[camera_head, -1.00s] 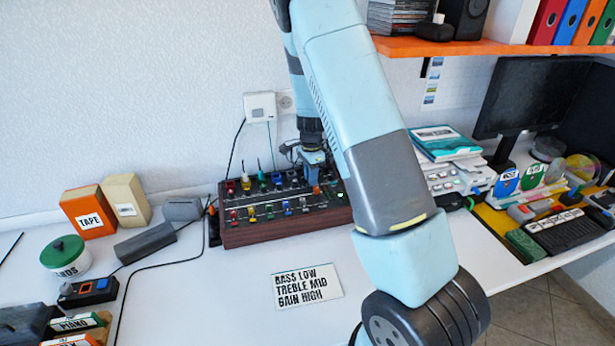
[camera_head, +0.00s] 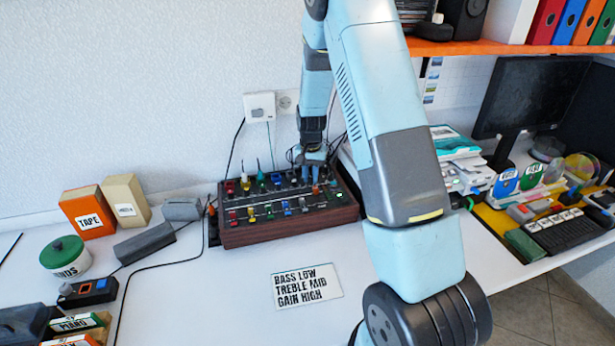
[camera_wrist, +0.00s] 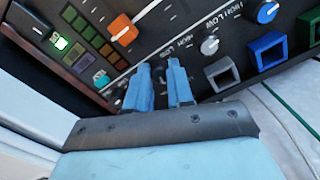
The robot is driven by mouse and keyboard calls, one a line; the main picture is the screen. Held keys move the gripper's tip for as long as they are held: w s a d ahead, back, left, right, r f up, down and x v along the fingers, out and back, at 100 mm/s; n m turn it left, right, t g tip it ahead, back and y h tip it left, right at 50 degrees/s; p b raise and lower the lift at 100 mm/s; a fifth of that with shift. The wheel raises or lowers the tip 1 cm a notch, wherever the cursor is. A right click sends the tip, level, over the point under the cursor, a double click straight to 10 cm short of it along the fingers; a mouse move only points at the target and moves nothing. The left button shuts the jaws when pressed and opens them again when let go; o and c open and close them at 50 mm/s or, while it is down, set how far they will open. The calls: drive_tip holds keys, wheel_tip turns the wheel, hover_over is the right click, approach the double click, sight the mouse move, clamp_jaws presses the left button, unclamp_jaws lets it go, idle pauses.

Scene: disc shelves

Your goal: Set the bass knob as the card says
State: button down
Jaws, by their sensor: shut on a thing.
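The card (camera_head: 306,284) lies flat on the desk in front of the mixer and reads "BASS LOW, TREBLE MID, GAIN HIGH". The wood-sided mixer (camera_head: 285,231) stands against the wall with rows of coloured knobs and switches. My gripper (camera_head: 313,176) is down at the back right of its panel. A grey knob (camera_wrist: 209,45), a blue knob (camera_wrist: 267,12) and a teal knob (camera_wrist: 101,79) show nearby. I cannot read which label belongs to the held knob.
An orange slider cap (camera_wrist: 122,30) and coloured square sockets are close to my fingers. Left of the mixer are a grey block (camera_head: 146,243), boxes and cables. A monitor (camera_head: 540,95) and keyboard stand at the right. The desk around the card is mostly clear.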

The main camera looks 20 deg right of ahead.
drive_tip(key=n, duration=0.6)
drive_tip(key=shift+w+d+r, duration=0.1)
drive_tip(key=shift+w+d, duration=0.05)
drive_tip(key=n, duration=0.6)
drive_tip(key=shift+n, duration=0.3)
drive_tip(key=n, duration=0.4)
drive_tip(key=shift+n, duration=0.3)
drive_tip(key=n, duration=0.4)
drive_tip(key=shift+n, duration=0.4)
drive_tip(key=shift+a, duration=0.2)
drive_tip(key=c, duration=1.3)
unclamp_jaws()
